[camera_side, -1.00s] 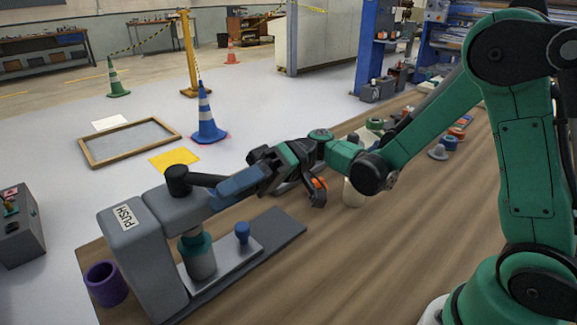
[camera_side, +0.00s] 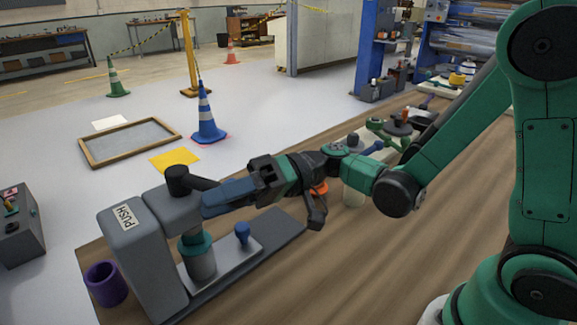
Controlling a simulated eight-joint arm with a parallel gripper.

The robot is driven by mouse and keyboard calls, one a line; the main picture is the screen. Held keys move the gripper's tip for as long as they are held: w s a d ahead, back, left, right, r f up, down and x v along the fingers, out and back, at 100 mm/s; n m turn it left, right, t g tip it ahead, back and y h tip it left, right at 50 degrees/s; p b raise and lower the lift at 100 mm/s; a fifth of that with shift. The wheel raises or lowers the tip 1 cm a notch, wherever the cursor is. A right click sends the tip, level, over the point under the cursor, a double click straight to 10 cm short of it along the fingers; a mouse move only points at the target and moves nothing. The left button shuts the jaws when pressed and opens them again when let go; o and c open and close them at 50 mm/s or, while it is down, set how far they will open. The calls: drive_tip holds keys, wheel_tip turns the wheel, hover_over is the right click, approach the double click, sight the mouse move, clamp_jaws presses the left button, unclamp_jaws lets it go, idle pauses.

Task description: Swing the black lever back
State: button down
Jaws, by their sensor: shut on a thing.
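The black lever (camera_side: 177,181) has a round black hub on top of the grey press marked PUSH (camera_side: 139,250). Its dark bar points right from the hub. My gripper (camera_side: 222,189) reaches in from the right and is shut on the outer part of the lever. A long blue piece lies along the front of the bar at the jaws; I cannot tell whether it is a finger or part of the press. The jaws hide the lever's far end.
Below the lever stand a grey cylinder with a teal collar (camera_side: 196,248) and a blue knob (camera_side: 242,233) on the press base. A purple cup (camera_side: 105,284) is at the left table edge. The front right of the wooden table (camera_side: 330,280) is clear.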

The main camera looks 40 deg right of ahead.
drive_tip(key=shift+a+m+t+h, duration=0.5)
drive_tip(key=shift+m+t, duration=0.25)
drive_tip(key=shift+t, duration=0.3)
drive_tip(key=shift+a+m+t+h, duration=0.35)
drive_tip(key=shift+a+m+t, duration=0.3)
drive_tip(key=shift+t, duration=0.35)
drive_tip(key=shift+a+m+t+h, duration=0.45)
drive_tip(key=shift+m+t, duration=0.35)
drive_tip(key=shift+t, duration=0.25)
drive_tip(key=shift+a, duration=0.1)
drive_tip(key=shift+c, duration=2.1)
unclamp_jaws()
drive_tip(key=v, duration=0.5)
drive_tip(key=shift+s+d, duration=0.2)
drive_tip(key=shift+d, duration=0.05)
